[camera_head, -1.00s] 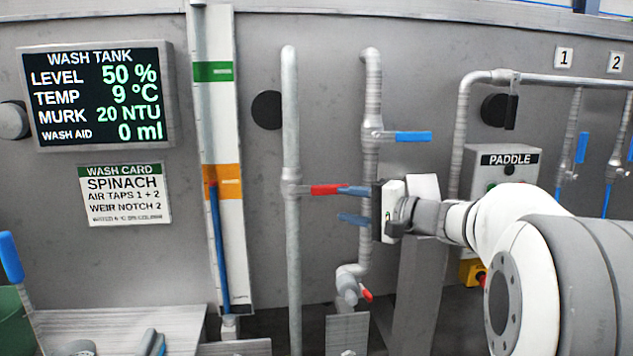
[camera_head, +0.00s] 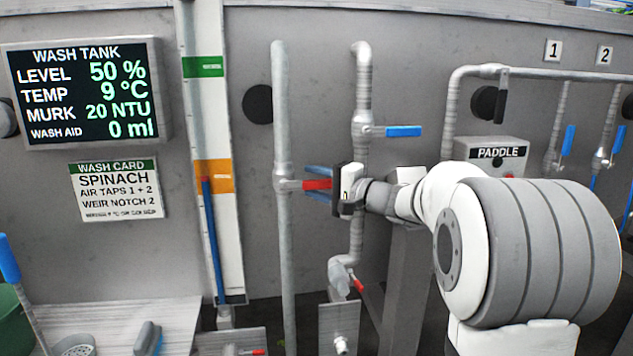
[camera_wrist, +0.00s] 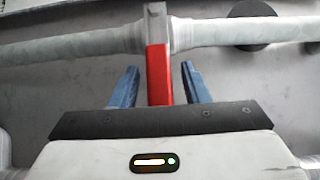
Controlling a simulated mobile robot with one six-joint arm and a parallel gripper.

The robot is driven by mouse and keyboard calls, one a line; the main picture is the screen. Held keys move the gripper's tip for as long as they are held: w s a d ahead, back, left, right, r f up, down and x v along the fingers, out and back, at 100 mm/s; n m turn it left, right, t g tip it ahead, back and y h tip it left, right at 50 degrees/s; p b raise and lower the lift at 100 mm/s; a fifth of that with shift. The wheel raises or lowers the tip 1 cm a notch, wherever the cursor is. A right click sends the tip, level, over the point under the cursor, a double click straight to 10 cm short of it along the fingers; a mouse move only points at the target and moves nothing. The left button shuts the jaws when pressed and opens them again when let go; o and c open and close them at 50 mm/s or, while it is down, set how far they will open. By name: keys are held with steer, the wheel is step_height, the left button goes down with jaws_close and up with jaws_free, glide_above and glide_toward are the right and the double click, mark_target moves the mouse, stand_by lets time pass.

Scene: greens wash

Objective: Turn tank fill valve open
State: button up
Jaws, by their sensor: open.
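A red lever handle (camera_head: 317,184) sticks out to the right from a valve on the left grey vertical pipe (camera_head: 281,110). It points horizontally, across the pipe. My gripper (camera_head: 318,183) is at this handle with its blue fingers open. In the wrist view, the red handle (camera_wrist: 158,72) lies between the two fingers of my gripper (camera_wrist: 157,85), with a gap visible on each side. A blue lever (camera_head: 404,131) sits on the right pipe, also horizontal. No label shows on either valve. The wash tank display (camera_head: 88,92) reads level 50 %.
A small red-handled tap (camera_head: 357,285) sits low on the right pipe. A grey post (camera_head: 403,290) stands below my wrist, and the paddle box (camera_head: 492,155) is right of it. A white level gauge (camera_head: 212,120) stands left of the pipes.

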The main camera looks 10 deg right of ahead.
steer(key=shift+c, duration=0.3)
jaws_close()
